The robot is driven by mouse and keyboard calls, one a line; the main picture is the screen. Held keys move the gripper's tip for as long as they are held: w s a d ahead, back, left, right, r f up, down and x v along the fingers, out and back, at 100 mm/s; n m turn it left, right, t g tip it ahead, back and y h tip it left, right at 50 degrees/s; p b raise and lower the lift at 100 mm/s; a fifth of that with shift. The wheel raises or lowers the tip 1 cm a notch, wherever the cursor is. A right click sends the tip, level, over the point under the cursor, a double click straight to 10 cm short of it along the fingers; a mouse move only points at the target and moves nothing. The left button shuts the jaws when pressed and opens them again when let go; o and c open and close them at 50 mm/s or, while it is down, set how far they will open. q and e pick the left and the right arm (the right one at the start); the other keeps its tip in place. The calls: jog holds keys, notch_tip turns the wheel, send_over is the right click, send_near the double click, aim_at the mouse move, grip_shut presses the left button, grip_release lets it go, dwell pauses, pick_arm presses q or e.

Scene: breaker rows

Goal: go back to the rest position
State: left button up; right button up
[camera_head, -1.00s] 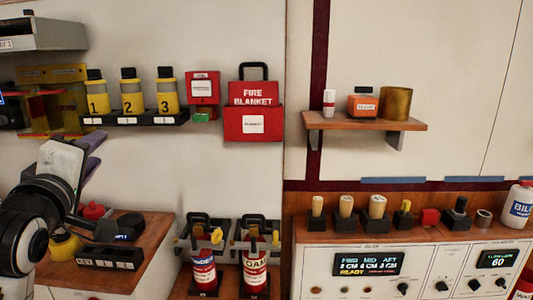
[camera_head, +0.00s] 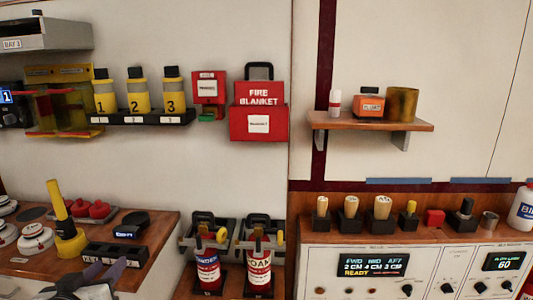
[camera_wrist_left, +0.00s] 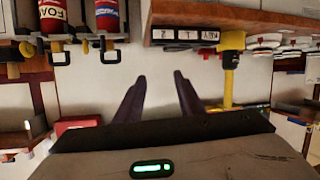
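That view is upside down. My right gripper is in neither view.
A yellow upright tool (camera_head: 66,225) and a black labelled rack (camera_head: 114,253) sit on the counter near the gripper. Numbered bottles (camera_head: 137,92) and a fire blanket box (camera_head: 258,115) are on the wall above.

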pick_arm(q)
jog(key=s+d+f+m+g+h, duration=0.1)
jog(key=s+d+f+m+g, duration=0.15)
jog(key=s+f, duration=0.45)
jog(key=s+d+f+m+g+h, duration=0.1)
jog(key=s+f+m, duration=0.2)
jog(key=f, duration=0.8)
jog(key=s+d+f+m+g+h, duration=0.1)
jog(key=s+d+f+m, duration=0.1)
jog(key=s+f, duration=0.6)
jog(key=s+d+f+m+g+h, duration=0.1)
jog(key=s+f+m+g, duration=0.1)
jog(key=s+f, duration=0.6)
jog(key=d+r+n, duration=0.3)
jog(key=d+n, duration=0.1)
jog(key=d, duration=0.8)
jog(key=shift+s+t+h, duration=0.3)
jog(key=shift+t, duration=0.15)
